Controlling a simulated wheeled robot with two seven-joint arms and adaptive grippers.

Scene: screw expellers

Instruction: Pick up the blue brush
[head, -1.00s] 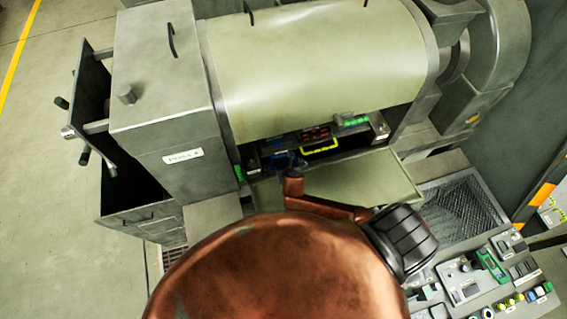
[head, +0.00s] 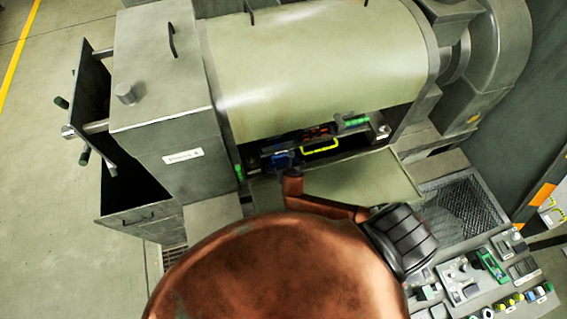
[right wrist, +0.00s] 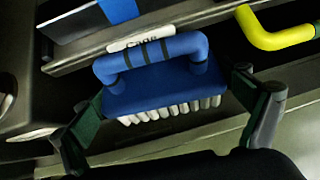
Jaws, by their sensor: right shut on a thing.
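The blue brush (right wrist: 150,92) has a looped handle with dark bands and white bristles pointing down. In the right wrist view it sits between the two fingers of my right gripper (right wrist: 168,92), which is shut on its body from both ends. In the head view the brush (head: 280,159) is a small blue patch at the opening under the machine's pale cover, with my right gripper (head: 289,163) at it. My copper-coloured arm hides much of the area below. My left gripper is out of view.
A yellow handle (head: 320,148) lies just right of the brush, on a dark ledge inside the opening. A green part (head: 355,122) is farther right. The pale cover (head: 320,70) overhangs the opening. A tray (head: 370,178) lies in front, and a control panel (head: 490,275) stands lower right.

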